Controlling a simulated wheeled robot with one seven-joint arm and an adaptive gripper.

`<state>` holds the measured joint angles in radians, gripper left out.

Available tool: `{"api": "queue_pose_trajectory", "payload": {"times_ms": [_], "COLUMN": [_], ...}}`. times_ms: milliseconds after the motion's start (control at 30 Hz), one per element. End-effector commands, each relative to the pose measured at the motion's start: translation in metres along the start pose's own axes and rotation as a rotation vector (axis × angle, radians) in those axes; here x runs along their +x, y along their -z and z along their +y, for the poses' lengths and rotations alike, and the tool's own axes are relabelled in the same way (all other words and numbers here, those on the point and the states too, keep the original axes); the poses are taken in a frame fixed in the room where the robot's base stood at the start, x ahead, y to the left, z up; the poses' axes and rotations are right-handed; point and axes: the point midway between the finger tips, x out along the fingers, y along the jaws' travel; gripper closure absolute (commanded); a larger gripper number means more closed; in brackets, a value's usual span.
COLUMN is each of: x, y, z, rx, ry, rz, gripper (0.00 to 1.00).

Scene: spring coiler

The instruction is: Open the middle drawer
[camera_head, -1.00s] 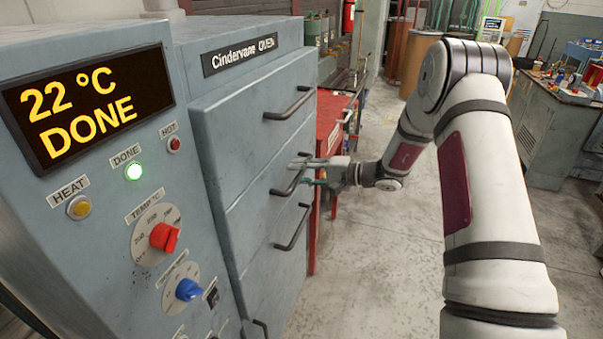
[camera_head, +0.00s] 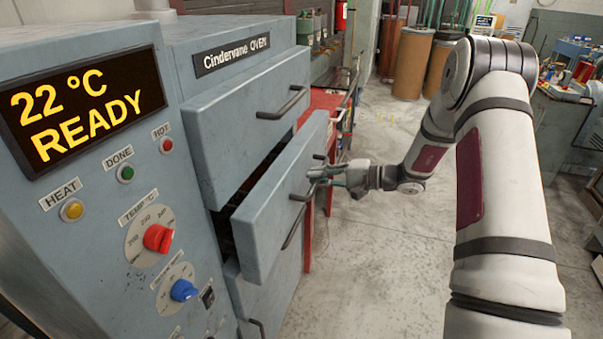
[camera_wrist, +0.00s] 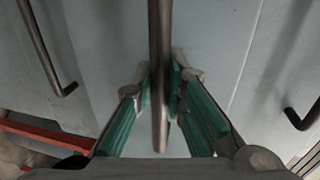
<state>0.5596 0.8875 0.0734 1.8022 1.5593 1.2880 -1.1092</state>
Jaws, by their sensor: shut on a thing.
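The middle drawer (camera_head: 265,215) of the blue-grey oven stands partly pulled out, with a dark gap showing behind its front. Its dark bar handle (camera_wrist: 159,60) runs between the green fingers of my gripper (camera_wrist: 162,90) in the wrist view. In the head view my gripper (camera_head: 325,174) is at this handle, shut on it, and partly hides it. The upper drawer (camera_head: 250,120) above it is flush, with its own bar handle (camera_head: 284,104).
The oven's panel (camera_head: 85,105) reads 22 °C READY, with the green DONE lamp (camera_head: 126,173) unlit. A red cabinet (camera_head: 322,110) stands just beyond the oven. The floor (camera_head: 370,250) right of the drawers is clear.

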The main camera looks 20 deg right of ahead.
Motion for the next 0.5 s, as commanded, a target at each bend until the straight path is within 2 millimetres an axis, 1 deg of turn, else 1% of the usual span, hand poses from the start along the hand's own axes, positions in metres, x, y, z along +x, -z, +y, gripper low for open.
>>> {"api": "queue_pose_trajectory", "payload": {"times_ms": [33, 500], "x": [-0.017, -0.145], "y": [0.001, 0.001], "z": [0.004, 0.032], "rx": [0.003, 0.002], "ry": [-0.002, -0.003], "rz": [0.007, 0.006], "gripper": [1.0, 1.0]}}
